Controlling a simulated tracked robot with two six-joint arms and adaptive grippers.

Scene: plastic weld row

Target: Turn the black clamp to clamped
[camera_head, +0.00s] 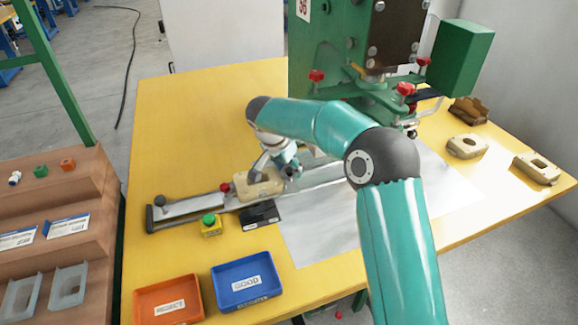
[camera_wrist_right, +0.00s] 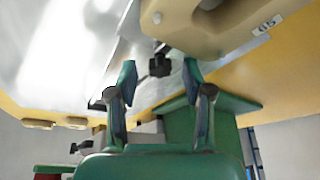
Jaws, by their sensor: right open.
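In the right wrist view, a small black clamp-like knob (camera_wrist_right: 160,65) sits between the fingertips, a little beyond them, on a pale metal surface. I see no contact with it. My right gripper (camera_wrist_right: 160,76) is open and empty. In the head view my right gripper (camera_head: 268,160) is partly hidden by its own arm, above the beige block (camera_head: 260,188) on the metal slide (camera_head: 190,208). The black clamp cannot be made out there. Its position, clamped or not, cannot be told. My left gripper is out of view.
The green machine (camera_head: 340,60) with red knobs stands behind my arm. An orange tray (camera_head: 168,302) and a blue tray (camera_head: 248,280) sit at the front left. A green button on a yellow box (camera_head: 210,228) is beside the slide. The yellow table (camera_head: 175,130) is clear at back left.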

